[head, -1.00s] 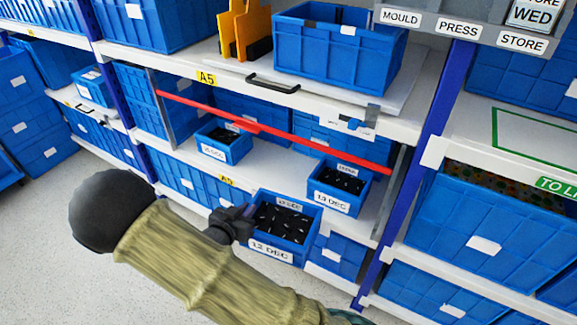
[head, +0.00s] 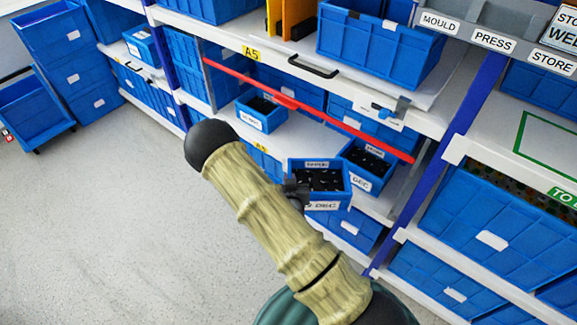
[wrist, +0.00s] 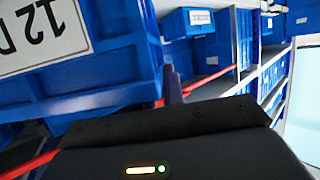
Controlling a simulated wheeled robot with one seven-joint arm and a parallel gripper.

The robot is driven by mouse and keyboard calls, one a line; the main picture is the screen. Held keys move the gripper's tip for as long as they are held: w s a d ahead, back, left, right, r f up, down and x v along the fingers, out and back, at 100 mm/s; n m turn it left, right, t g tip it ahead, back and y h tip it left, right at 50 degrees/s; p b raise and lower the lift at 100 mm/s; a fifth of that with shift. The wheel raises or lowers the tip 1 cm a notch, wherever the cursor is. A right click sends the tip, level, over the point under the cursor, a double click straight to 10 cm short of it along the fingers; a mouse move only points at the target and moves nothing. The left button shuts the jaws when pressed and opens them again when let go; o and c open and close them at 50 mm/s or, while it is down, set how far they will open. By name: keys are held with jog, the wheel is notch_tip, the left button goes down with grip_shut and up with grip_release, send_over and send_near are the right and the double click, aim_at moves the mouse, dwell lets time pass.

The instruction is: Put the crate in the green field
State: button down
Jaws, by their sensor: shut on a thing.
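A small blue crate (head: 320,182) with dark parts inside and a "DEC" label on its front is held by my gripper (head: 296,192) at its left side, in front of the shelf. In the wrist view the crate (wrist: 110,70) fills the upper left, with its label upside down. My gripper is shut on it; the fingers are mostly hidden. The green field (head: 545,140), a green outline on a white shelf, is at the right edge of the head view, partly cut off. A green label (head: 563,195) sits below it on the shelf edge.
A red bar (head: 310,108) crosses the shelf opening above the crate. Two similar small crates stand on the shelf, one at left (head: 262,113) and one behind the held crate (head: 366,166). A blue post (head: 455,140) stands between the held crate and the green field.

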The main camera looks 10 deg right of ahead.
jog(key=s+r+y+p, duration=0.1)
jog(key=p, duration=0.2)
jog(key=shift+s+r+n, duration=0.15)
jog(key=shift+s+n, duration=0.05)
jog(key=shift+n, duration=0.2)
jog(key=s+p, duration=0.1)
jog(key=p, duration=0.2)
jog(key=s+r+n+y+p, duration=0.1)
jog(key=s+p, duration=0.1)
jog(key=p, duration=0.2)
jog(key=shift+s+d, duration=0.15)
jog(key=shift+s, duration=0.05)
jog(key=shift+s+d+f+n+y+p, duration=0.1)
jog(key=shift+s+f+n+y+p, duration=0.1)
jog(key=shift+s+n+y+p, duration=0.55)
jog(key=shift+m+p, duration=0.3)
jog(key=shift+m, duration=0.05)
